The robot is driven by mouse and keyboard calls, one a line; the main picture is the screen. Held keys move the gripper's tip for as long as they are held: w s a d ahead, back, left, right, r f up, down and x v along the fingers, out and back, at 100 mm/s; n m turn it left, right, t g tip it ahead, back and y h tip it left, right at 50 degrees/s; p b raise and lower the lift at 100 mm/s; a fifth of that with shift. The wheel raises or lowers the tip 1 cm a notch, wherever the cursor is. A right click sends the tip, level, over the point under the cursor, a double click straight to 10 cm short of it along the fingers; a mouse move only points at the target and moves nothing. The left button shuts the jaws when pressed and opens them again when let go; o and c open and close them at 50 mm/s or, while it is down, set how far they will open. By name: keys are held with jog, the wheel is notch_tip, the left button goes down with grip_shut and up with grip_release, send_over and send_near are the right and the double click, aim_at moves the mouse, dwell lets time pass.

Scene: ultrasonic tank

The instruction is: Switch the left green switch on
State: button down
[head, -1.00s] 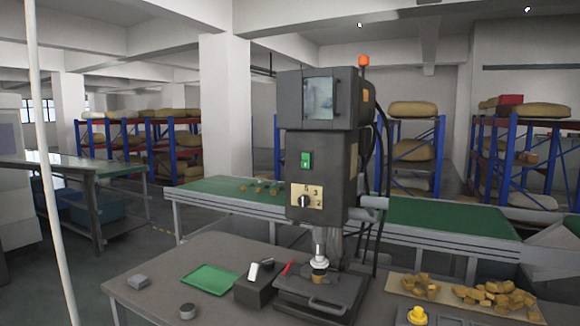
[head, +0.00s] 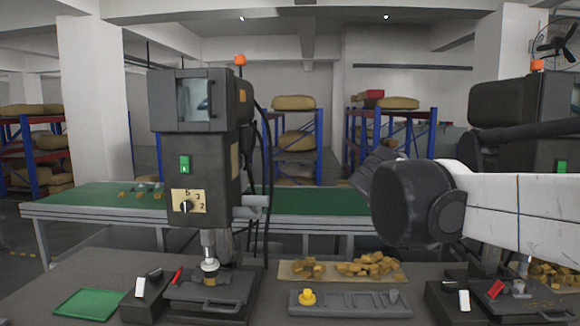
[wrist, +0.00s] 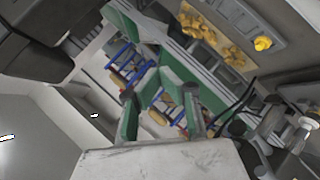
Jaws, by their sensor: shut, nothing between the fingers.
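The left green switch (head: 184,164) is on the front of the left grey drill press (head: 212,150), above a dial plate (head: 188,201) with numbers. It is small, and I cannot tell its position. My gripper (wrist: 163,74) is in the wrist view, its fingers meeting at the tips, shut and empty. In the head view my white arm reaches in from the right, and its dark wrist hides most of the gripper. The gripper is right of the left press and apart from it. A second green switch (head: 564,166) shows on the right press (head: 520,105), partly behind my arm.
On the bench (head: 265,308) are a green tray (head: 86,304), a grey tray with a yellow knob (head: 307,297), and a board of brown pieces (head: 370,264). Cables hang along the left press's right side. A green conveyor (head: 310,202) runs behind. Space before the left switch looks clear.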

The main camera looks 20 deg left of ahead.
jog(key=w+a+r+n+t+p, duration=0.1)
jog(key=w+a+r+n, duration=0.2)
jog(key=a, duration=0.5)
jog(key=w+a+r+n+t, duration=0.1)
jog(key=w+a+r+t, duration=0.15)
jog(key=w+a, duration=0.45)
jog(key=n+t+y+p, duration=0.1)
jog(key=n+y+p, duration=0.2)
jog(key=n+y, duration=0.45)
send_near(184, 171)
jog(key=a+f+v, duration=0.1)
jog(key=v, duration=0.5)
jog(key=shift+s+d+r+h, duration=0.25)
jog(key=shift+s+d+r, duration=0.1)
jog(key=shift+r, duration=0.15)
jog(key=shift+w, duration=0.1)
jog(key=p+x, duration=0.3)
jog(key=x, duration=1)
jog(key=shift+w+r, duration=0.2)
jog(key=shift+w+a+f, duration=0.1)
jog(key=shift+w, duration=0.2)
